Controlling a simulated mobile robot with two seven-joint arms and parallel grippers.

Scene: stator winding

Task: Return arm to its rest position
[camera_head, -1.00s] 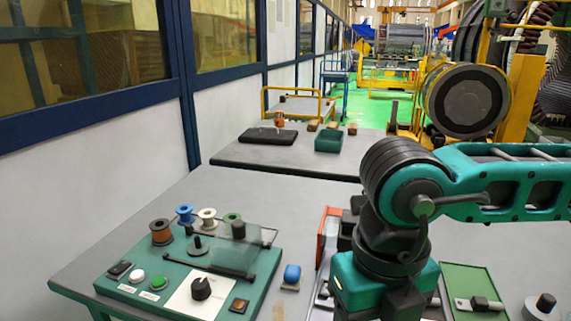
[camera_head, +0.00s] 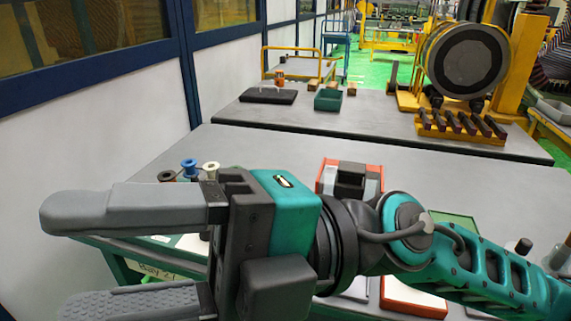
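My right arm (camera_head: 455,270) comes in from the right and lies low across the near table. Its gripper (camera_head: 62,260) points left, with two grey fingers spread apart, one above the other. The gripper is open and nothing shows between the fingers. My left gripper is not in view.
Wire spools (camera_head: 188,168) show just above the upper finger. A red-edged device (camera_head: 350,178) stands behind the wrist on the near table (camera_head: 270,150). The far table (camera_head: 380,110) holds a green box (camera_head: 328,100) and a yellow-framed drum (camera_head: 466,62).

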